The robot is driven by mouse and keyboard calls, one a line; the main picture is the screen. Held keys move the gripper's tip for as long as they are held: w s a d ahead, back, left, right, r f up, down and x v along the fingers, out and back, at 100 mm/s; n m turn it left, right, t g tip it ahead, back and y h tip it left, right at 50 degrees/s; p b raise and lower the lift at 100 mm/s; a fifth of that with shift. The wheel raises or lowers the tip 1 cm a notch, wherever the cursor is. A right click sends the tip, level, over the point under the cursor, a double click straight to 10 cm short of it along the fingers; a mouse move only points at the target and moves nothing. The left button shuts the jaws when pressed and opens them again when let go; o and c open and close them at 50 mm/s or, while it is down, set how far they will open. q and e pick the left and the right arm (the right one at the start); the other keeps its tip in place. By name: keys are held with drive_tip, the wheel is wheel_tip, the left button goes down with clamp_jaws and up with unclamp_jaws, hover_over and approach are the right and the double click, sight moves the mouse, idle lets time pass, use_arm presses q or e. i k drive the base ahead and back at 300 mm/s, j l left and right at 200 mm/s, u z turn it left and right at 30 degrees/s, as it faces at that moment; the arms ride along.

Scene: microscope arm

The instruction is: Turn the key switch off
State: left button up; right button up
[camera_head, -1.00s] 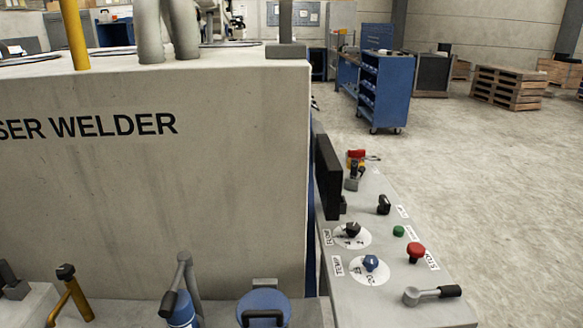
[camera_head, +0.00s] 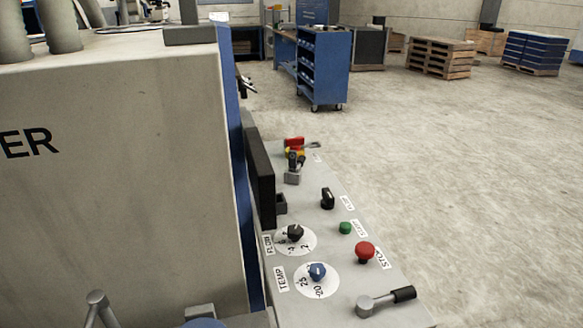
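A sloped grey control panel (camera_head: 345,262) runs along the right side of the welder. A black switch knob (camera_head: 327,198) stands upright in its middle, beside a small white label too small to read surely. At the panel's far end is a red and yellow device (camera_head: 294,147) with a small dark and grey part (camera_head: 293,168) in front of it. I cannot tell for sure which of these is the key switch, nor its setting. Neither of my grippers is in view.
The panel also bears a black FLOW knob (camera_head: 295,233), a blue TEMP knob (camera_head: 317,271), a green button (camera_head: 345,228), a red STOP button (camera_head: 365,252) and a black-handled lever (camera_head: 388,299). The welder body (camera_head: 120,170) blocks the left. Floor right of the panel is clear.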

sight(289, 177)
drive_tip(key=k, duration=0.65)
drive_tip(key=u, duration=2.15)
drive_tip(key=k+l, duration=0.15)
drive_tip(key=l, duration=0.3)
drive_tip(key=k+l, duration=0.1)
drive_tip(key=l, duration=0.35)
drive_tip(key=k+l, duration=0.15)
drive_tip(key=l, duration=0.3)
drive_tip(key=k+l, duration=0.15)
drive_tip(key=l, duration=0.3)
drive_tip(key=k+l, duration=0.1)
drive_tip(key=l, duration=0.35)
drive_tip(key=k+l, duration=0.15)
drive_tip(key=l, duration=0.25)
drive_tip(key=k+l, duration=0.1)
drive_tip(key=l, duration=0.35)
drive_tip(key=k+l, duration=0.15)
drive_tip(key=l, duration=0.3)
